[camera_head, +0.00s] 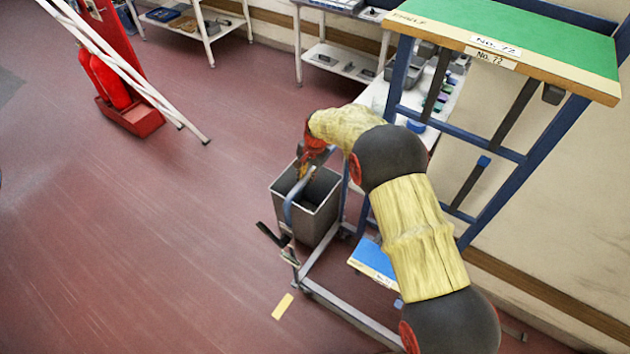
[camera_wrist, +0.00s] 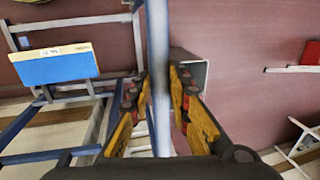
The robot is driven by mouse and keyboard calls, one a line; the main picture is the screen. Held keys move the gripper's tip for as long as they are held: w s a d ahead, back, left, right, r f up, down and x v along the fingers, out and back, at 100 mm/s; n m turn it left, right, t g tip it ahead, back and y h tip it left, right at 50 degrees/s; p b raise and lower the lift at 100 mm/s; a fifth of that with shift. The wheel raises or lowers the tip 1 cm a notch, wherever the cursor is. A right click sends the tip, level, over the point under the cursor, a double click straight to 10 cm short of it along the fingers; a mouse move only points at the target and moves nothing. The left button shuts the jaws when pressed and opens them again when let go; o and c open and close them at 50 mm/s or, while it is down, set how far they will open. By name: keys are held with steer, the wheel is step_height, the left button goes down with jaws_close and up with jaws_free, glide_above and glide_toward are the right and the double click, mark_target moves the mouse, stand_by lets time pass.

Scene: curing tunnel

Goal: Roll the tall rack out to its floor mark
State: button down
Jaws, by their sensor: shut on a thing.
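The tall rack has a green top shelf (camera_head: 530,38) with a wooden edge and No. 72 labels, on blue posts. A low blue shelf (camera_head: 375,262) and a grey base frame (camera_head: 345,312) show below; the low shelf is also in the wrist view (camera_wrist: 56,66). My gripper (camera_head: 306,172) is shut on a pale grey-blue bar (camera_wrist: 158,35) at the rack's left side; the bar runs between the fingers (camera_wrist: 161,88). My arm hides part of the rack. A short yellow strip (camera_head: 282,306) lies on the floor left of the base frame.
A grey open bin (camera_head: 306,204) stands close beneath my gripper. A red stand with extinguishers (camera_head: 125,105) and leaning white poles (camera_head: 135,80) are at upper left. Shelving tables (camera_head: 345,65) line the back wall. The red floor (camera_head: 130,240) at left is clear.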

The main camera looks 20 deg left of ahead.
steer(key=shift+w+a+r, duration=0.1)
steer(key=shift+a, duration=0.1)
steer(key=c, duration=1.7)
jaws_free()
steer(key=shift+a, duration=0.1)
steer(key=shift+o, duration=0.2)
step_height(320, 180, up, 12)
steer(key=d, duration=0.2)
steer(key=shift+s+d+f, duration=0.15)
steer(key=shift+s+f, duration=0.1)
steer(key=shift+s, duration=0.1)
